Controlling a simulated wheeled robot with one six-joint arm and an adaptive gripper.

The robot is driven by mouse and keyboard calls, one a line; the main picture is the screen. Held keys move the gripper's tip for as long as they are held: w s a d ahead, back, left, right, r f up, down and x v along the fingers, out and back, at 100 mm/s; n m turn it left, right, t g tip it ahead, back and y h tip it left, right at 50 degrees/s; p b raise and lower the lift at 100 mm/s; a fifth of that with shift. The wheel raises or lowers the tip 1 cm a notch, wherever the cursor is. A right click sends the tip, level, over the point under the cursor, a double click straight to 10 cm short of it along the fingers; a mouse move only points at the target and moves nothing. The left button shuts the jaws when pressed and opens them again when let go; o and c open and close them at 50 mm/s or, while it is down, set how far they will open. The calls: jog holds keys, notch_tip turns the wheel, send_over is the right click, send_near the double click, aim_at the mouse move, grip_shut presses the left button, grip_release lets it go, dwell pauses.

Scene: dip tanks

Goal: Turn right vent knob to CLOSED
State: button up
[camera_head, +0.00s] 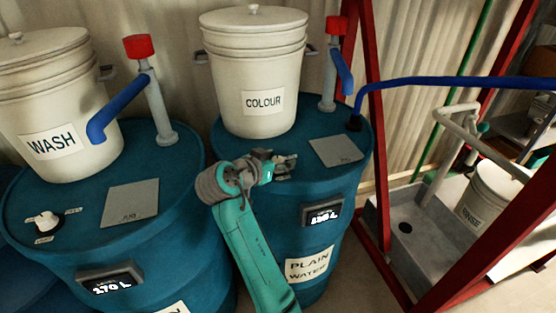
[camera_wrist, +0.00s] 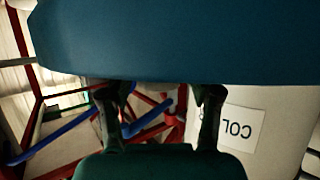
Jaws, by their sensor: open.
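The right drum (camera_head: 318,215), labelled PLAIN WATER, is blue with a plate and a COLOUR bucket (camera_head: 255,75) on its lid. No vent knob shows on this lid; my gripper and forearm cover its front left part. My gripper (camera_head: 284,165) is over that part, fingers pointing right. In the wrist view my open gripper (camera_wrist: 162,95) has its two dark fingers apart with nothing seen between them. The drum's blue surface (camera_wrist: 180,40) fills the top of that view, which looks upside down. A white vent knob (camera_head: 46,221) on a black dial shows on the left drum (camera_head: 85,240).
A WASH bucket (camera_head: 55,110) stands on the left drum. Grey pipes with red caps and blue spouts rise behind, one (camera_head: 150,95) between the buckets. A blue hose (camera_head: 450,83) runs right to a red frame (camera_head: 480,215) around a grey sink with a RINSE bucket (camera_head: 490,195).

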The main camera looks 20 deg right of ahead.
jog(key=c, duration=1.1)
jog(key=shift+c, duration=0.2)
jog(key=shift+n+t+y, duration=0.3)
jog(key=shift+n+y, duration=0.1)
jog(key=n+t+y, duration=0.3)
jog(key=n+y, duration=0.1)
jog(key=shift+d+n, duration=0.1)
jog(key=shift+n, duration=0.2)
jog(key=n+y, duration=0.2)
jog(key=y, duration=0.1)
jog(key=n+t+y, duration=0.1)
jog(key=n+y, duration=0.1)
jog(key=shift+n+t+y, duration=0.3)
jog(key=shift+n+y, duration=0.1)
